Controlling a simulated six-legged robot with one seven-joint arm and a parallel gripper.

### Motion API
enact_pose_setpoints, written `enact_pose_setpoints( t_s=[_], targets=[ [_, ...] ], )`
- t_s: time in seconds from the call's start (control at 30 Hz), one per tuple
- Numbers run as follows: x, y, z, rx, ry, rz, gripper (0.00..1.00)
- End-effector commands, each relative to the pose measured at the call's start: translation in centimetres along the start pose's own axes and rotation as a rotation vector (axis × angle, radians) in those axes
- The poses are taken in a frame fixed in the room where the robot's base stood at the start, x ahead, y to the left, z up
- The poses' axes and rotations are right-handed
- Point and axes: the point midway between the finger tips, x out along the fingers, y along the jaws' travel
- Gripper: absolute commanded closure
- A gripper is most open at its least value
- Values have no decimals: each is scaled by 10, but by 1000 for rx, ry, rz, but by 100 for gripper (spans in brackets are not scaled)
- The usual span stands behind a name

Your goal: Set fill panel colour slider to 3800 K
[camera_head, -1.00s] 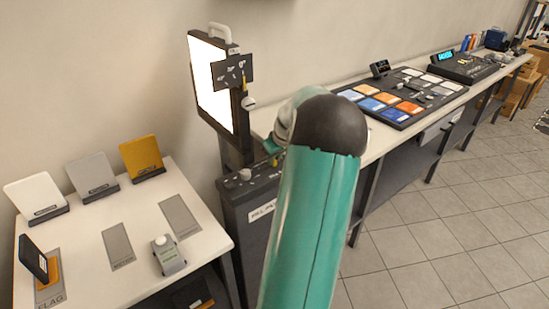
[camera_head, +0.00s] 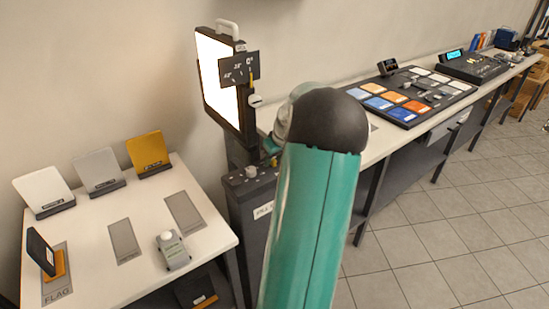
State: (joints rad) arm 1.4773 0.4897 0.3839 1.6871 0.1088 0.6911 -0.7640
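The fill panel (camera_head: 213,77) is a bright, lit upright panel in a dark frame with a grey handle on top. A small dark plate with angle marks (camera_head: 239,68) is fixed at its right side, with a pale knob below it. The panel stands on a dark cabinet (camera_head: 245,212) that has a control strip with a light round knob (camera_head: 251,171) on its top. The cabinet's white label is partly covered by my arm. The colour slider and its reading cannot be made out.
A white table (camera_head: 95,269) at left holds white, grey and yellow cards (camera_head: 148,150), a dark flag (camera_head: 42,252) and a small grey meter (camera_head: 172,249). A long bench at right carries a board of coloured tiles (camera_head: 409,93) and a console (camera_head: 473,66). Tiled floor at right is clear.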

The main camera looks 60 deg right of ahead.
Motion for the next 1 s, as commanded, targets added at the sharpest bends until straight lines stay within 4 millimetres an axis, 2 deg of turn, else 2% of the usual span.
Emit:
enact_pose_setpoints(
  t_s=[0.17,0.5,0.7,0.83,1.0],
  targets=[
    [-16,1,0,0,1,3,64],
    [-89,0,-1,-1,2,5,64],
    [-124,0,-1,0,1,3,64],
    [-135,0,0,0,1,2,64],
    [-138,0,0,0,0,0,64]
  ],
)
